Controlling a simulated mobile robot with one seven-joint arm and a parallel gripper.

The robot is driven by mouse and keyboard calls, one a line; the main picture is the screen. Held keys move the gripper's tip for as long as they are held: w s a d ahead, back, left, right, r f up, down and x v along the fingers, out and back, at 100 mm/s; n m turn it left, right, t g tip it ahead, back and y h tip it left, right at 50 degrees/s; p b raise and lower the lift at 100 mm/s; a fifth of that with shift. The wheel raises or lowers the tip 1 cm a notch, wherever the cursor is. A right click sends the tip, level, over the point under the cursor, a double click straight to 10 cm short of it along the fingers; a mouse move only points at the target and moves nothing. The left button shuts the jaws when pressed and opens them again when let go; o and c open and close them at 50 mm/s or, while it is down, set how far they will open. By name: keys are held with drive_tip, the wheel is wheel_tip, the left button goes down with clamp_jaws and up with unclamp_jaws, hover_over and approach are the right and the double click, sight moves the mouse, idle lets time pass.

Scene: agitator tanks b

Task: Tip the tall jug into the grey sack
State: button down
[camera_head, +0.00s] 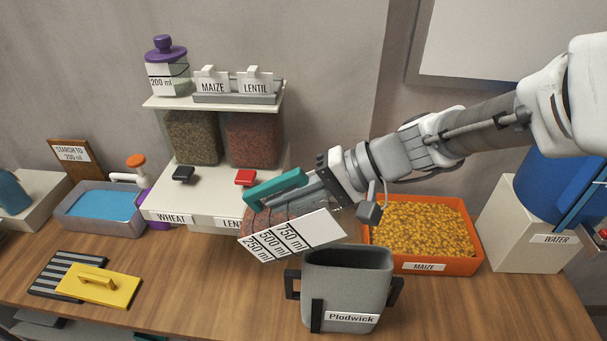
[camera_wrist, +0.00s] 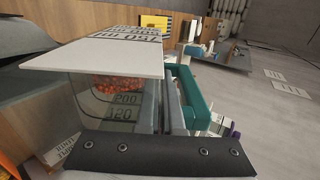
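The tall jug is clear, with a teal handle (camera_head: 276,188) and a white panel (camera_head: 292,238) marked 250, 500 and 750 ml. It is strongly tilted in the air, above and slightly left of the grey sack. Reddish grains show through its wall in the wrist view (camera_wrist: 112,84). My gripper (camera_head: 325,187) is shut on the jug at its handle side; the teal handle also shows in the wrist view (camera_wrist: 188,95). The grey sack (camera_head: 345,285), labelled Plodwick, stands upright on the counter with dark side handles. Its inside bottom is hidden, and no falling grains are visible.
An orange maize bin (camera_head: 478,266) stands right of the sack, near the white WATER stand (camera_head: 500,235). The dispenser (camera_head: 195,205) with wheat and lentil hoppers is behind the jug. A yellow float (camera_head: 98,287) lies left. Counter between the float and sack is clear.

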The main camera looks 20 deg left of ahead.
drive_tip(key=shift+d+f+y+b, duration=0.2)
drive_tip(key=shift+y+b, duration=0.3)
drive_tip(key=shift+b, duration=0.45)
drive_tip(key=shift+w+d+f+g+y+b, duration=0.25)
drive_tip(key=shift+y+b, duration=0.35)
drive_tip(key=shift+b, duration=0.45)
drive_tip(key=shift+s, duration=0.1)
drive_tip(key=shift+d+f+y+b, duration=0.15)
drive_tip(key=shift+f+y+b, duration=0.2)
drive_tip(key=shift+b, duration=0.5)
drive_tip(key=shift+d+r+y, duration=0.1)
drive_tip(key=shift+d+y, duration=0.05)
drive_tip(key=shift+y, duration=0.1)
drive_tip(key=shift+d+f+g+y+b, duration=0.4)
drive_tip(key=shift+f+y+b, duration=0.15)
drive_tip(key=shift+b, duration=1)
drive_tip(key=shift+w+d+f+y+b, duration=0.1)
drive_tip(key=shift+w+f+y+b, duration=0.05)
drive_tip(key=shift+w+y+b, duration=0.15)
drive_tip(key=shift+d, duration=0.1)
